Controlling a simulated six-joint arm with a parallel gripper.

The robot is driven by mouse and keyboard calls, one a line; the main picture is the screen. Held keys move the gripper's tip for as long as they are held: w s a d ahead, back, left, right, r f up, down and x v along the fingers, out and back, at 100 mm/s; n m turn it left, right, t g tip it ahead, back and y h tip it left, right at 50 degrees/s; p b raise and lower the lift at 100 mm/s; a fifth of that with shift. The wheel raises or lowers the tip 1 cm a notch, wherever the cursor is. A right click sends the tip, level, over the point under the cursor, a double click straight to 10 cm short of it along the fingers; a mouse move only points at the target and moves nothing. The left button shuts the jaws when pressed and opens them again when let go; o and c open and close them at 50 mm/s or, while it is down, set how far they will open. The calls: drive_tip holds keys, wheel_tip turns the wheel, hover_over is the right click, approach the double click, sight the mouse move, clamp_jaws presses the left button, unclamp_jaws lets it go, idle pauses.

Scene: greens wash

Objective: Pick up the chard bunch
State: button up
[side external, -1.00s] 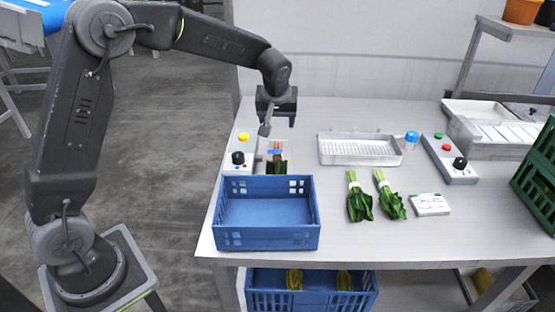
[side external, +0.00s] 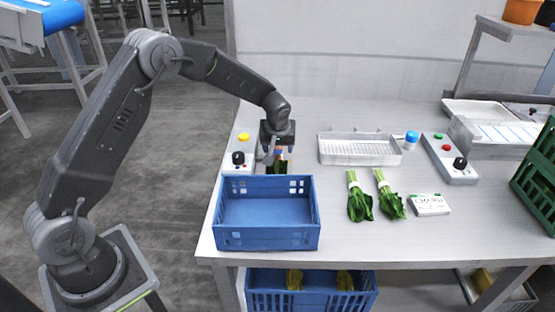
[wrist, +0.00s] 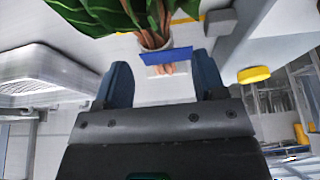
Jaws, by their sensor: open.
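A leafy bunch with dark green leaves and pinkish-orange stems, which I take as the chard bunch (side external: 281,168), lies on the table just behind the blue crate. The crate partly hides it in the side view. My gripper (side external: 275,156) is low over the stem end, pointing down. In the wrist view, my gripper (wrist: 162,62) is open, with one finger on each side of the banded stems and gaps between.
The blue crate (side external: 268,238) stands empty in front of my gripper. A control box (side external: 238,168) with yellow button is close at left. A perforated metal tray (side external: 360,160) is to the right. Two pale-stemmed green bunches (side external: 360,204) and a white card (side external: 429,205) lie farther right.

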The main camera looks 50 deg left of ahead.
drive_tip(key=shift+x, duration=1.25)
drive_tip(key=shift+c, duration=0.3)
drive_tip(key=c, duration=1)
drive_tip(key=shift+c, duration=0.2)
